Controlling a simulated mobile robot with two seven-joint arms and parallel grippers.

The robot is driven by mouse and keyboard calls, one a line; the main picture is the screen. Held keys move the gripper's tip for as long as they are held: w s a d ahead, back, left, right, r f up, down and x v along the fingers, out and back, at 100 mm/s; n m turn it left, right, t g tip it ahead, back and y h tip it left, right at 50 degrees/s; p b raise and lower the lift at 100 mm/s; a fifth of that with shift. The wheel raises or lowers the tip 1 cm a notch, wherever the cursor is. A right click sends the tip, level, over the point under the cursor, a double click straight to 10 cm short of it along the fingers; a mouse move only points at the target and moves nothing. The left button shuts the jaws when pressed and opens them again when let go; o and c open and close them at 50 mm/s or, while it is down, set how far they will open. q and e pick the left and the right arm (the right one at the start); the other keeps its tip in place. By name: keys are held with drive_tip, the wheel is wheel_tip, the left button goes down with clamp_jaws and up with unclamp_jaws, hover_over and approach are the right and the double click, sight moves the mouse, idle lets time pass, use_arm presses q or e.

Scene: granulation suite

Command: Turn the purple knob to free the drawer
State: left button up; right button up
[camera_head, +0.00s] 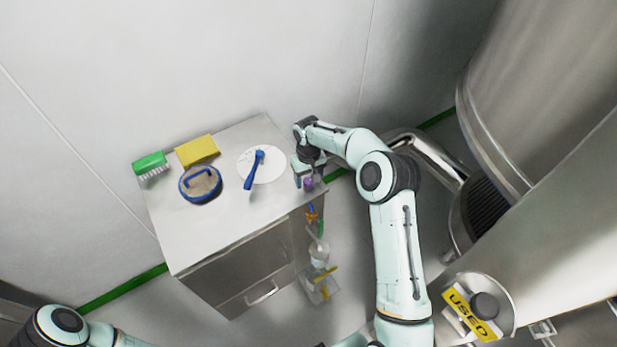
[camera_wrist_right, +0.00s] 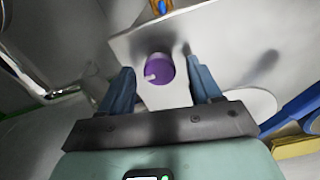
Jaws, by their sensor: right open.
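The purple knob (camera_head: 308,184) is at the right corner of the steel cabinet top (camera_head: 215,225), partly covered by my right gripper in the head view. In the right wrist view the round purple knob (camera_wrist_right: 159,69), with a small pale mark on it, lies between and just beyond my fingertips. My right gripper (camera_wrist_right: 161,80) is open, its blue fingers on either side of the knob with gaps. The drawer front (camera_head: 262,290) with a bar handle is low on the cabinet and looks closed. My left arm shows at the lower left; its gripper is out of view.
On the cabinet top are a white disc (camera_head: 272,165) with a blue-handled tool (camera_head: 253,172), a round blue-rimmed item (camera_head: 200,184), a yellow sponge (camera_head: 197,150) and a green brush (camera_head: 150,163). Bottles (camera_head: 319,254) hang at the cabinet's right side. A large steel vessel (camera_head: 540,80) stands right.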

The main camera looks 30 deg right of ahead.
drive_tip(key=c, duration=1)
drive_tip(key=shift+c, duration=0.2)
use_arm(q)
drive_tip(key=shift+w+r, duration=0.15)
use_arm(e)
drive_tip(key=shift+n, duration=0.3)
drive_tip(key=n+p, duration=0.1)
drive_tip(key=n, duration=0.2)
drive_tip(key=shift+r+p, duration=0.15)
drive_tip(key=shift+p, duration=0.25)
drive_tip(key=n+p, duration=0.1)
drive_tip(key=n, duration=0.6)
drive_tip(key=shift+n, duration=0.3)
use_arm(q)
drive_tip(key=shift+t, duration=0.3)
drive_tip(key=w+r, duration=0.3)
drive_tip(key=w, duration=0.1)
drive_tip(key=shift+r, duration=0.35)
use_arm(e)
drive_tip(key=n, duration=0.6)
drive_tip(key=shift+n, duration=0.3)
drive_tip(key=shift+s, duration=0.1)
